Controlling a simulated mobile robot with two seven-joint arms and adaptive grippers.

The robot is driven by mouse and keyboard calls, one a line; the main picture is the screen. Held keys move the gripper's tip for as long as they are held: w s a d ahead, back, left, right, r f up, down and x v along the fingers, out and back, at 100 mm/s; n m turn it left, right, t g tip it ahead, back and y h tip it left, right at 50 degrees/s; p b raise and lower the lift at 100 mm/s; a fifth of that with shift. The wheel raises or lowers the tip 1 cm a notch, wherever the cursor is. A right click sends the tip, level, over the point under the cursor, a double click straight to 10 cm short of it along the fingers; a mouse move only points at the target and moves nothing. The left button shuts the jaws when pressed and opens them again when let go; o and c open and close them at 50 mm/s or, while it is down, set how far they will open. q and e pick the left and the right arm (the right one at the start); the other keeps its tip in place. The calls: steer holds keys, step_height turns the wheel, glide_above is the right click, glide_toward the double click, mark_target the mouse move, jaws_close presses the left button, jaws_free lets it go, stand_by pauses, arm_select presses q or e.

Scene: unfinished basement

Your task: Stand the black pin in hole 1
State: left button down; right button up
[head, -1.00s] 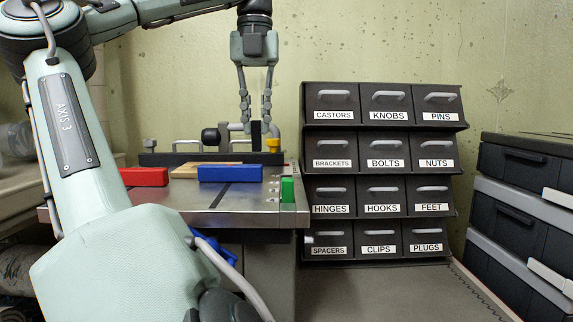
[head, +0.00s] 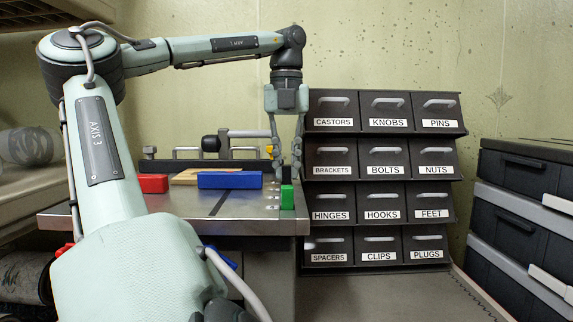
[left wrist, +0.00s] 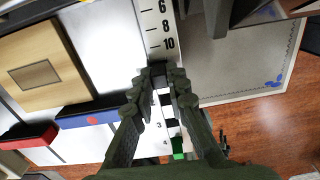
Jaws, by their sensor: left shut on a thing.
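My left gripper (head: 289,174) is over the right end of the metal table, just above and behind the green block (head: 287,197). It is shut on a dark thing that I take to be the black pin (left wrist: 158,68), which shows between the fingertips in the left wrist view. A pale strip with printed numbers (left wrist: 155,28) runs under the fingertips in the left wrist view. Small marks show on the tabletop near the green block, but I cannot make out hole 1. My right gripper is not in view.
A blue box (head: 230,180), a red box (head: 153,184) and a wooden board (head: 190,177) lie on the table (head: 120,217). A dark rack (head: 180,165) with metal handles stands behind them. A labelled drawer cabinet (head: 384,175) stands close on the right.

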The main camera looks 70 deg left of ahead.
arm_select(q)
steer(key=shift+f, duration=0.15)
steer(key=c, duration=1.5)
jaws_free()
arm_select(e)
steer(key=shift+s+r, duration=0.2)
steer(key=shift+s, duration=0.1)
arm_select(q)
steer(key=shift+r, duration=0.2)
step_height(320, 180, up, 12)
steer(key=p, duration=0.2)
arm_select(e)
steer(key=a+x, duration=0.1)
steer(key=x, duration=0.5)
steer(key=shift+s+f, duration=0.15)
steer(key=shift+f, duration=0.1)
